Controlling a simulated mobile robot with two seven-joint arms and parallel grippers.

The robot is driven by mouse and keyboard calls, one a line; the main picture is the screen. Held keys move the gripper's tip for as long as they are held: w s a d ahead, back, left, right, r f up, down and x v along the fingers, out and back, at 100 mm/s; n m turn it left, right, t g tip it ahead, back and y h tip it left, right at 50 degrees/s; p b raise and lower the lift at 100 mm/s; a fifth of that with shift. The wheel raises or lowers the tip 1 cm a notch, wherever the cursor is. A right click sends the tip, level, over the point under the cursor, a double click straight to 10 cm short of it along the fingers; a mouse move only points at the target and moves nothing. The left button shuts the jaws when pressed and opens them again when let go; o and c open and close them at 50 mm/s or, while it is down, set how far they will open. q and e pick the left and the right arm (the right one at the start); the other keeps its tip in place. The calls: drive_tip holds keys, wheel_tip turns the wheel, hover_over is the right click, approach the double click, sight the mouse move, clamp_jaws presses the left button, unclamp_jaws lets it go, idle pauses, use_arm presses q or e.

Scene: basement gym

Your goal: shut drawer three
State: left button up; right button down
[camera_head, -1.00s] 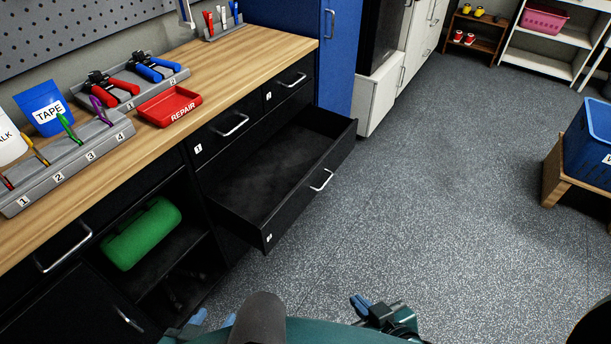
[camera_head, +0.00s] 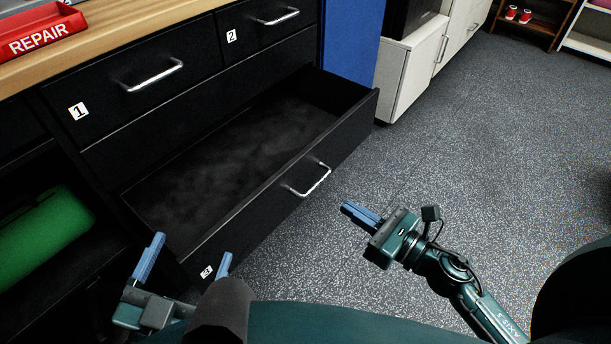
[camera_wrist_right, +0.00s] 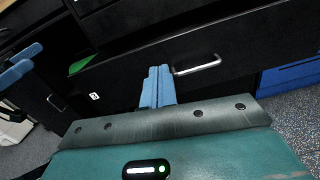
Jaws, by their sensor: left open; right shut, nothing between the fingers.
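Drawer three (camera_head: 262,217) is a wide black drawer, pulled out and empty, with a silver bar handle (camera_head: 308,180) and a white label 3 (camera_head: 207,272) on its front. My right gripper (camera_head: 362,214) is shut and empty, in front of and apart from the drawer face, just right of the handle. In the right wrist view its blue fingers (camera_wrist_right: 158,86) point at the drawer front (camera_wrist_right: 130,77), with the handle (camera_wrist_right: 197,66) to their right. My left gripper (camera_head: 186,260) is open and empty by the drawer's near left corner; part of it is hidden behind my own body.
Closed drawers one (camera_head: 130,102) and two (camera_head: 260,40) sit above, under the wooden top with a red REPAIR tray (camera_head: 40,34). A green rolled object (camera_head: 45,235) lies on the open shelf at left. A white cabinet (camera_head: 410,70) stands beyond.

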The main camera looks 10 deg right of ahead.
drive_tip(key=f+n, duration=0.1)
use_arm(q)
drive_tip(key=shift+w+d+f, duration=0.1)
drive_tip(key=shift+w, duration=0.2)
use_arm(e)
approach(288, 171)
drive_tip(key=x, duration=0.6)
drive_tip(key=shift+w+a, duration=0.3)
